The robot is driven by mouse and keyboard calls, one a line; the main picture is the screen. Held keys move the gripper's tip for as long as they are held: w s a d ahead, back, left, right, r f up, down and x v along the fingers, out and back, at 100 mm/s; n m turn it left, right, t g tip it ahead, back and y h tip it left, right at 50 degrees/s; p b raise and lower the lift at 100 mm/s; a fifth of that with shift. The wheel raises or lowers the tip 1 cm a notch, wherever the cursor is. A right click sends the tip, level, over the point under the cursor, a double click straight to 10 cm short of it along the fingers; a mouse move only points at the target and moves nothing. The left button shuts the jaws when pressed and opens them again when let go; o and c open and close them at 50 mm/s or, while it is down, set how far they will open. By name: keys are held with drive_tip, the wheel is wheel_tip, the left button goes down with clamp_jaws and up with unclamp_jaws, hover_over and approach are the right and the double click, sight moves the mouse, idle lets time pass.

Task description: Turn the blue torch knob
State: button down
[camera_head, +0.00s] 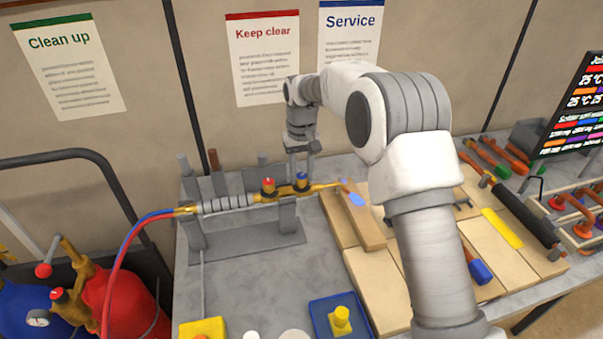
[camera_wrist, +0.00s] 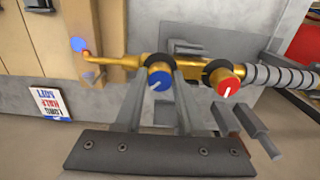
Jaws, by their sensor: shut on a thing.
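The brass torch (camera_head: 238,202) lies across a grey stand (camera_head: 287,222) on the workbench. Its blue knob (camera_head: 301,179) is nearer the nozzle, and its red knob (camera_head: 268,185) is nearer the hoses. My gripper (camera_head: 301,172) points down over the torch. In the wrist view, the two fingers of my gripper (camera_wrist: 160,77) flank the blue knob (camera_wrist: 157,79) and are shut on it. The blue knob's white mark is slanted. The red knob (camera_wrist: 227,82) stands beside it, clear of the fingers. A blue flame (camera_head: 352,196) shows at the nozzle; it also shows in the wrist view (camera_wrist: 77,44).
Red and blue hoses (camera_head: 128,240) run left toward a red cylinder (camera_head: 120,300) and a blue cylinder (camera_head: 28,308). Wooden boards (camera_head: 372,275) lie right of the torch. A blue tray (camera_head: 318,318) with a yellow piece sits at the front. Grey posts stand close behind the torch.

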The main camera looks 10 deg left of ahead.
sight(302, 176)
drive_tip(key=c, duration=0.5)
unclamp_jaws()
wheel_tip(302, 176, up, 18)
drive_tip(key=shift+f, duration=0.25)
idle(0.3)
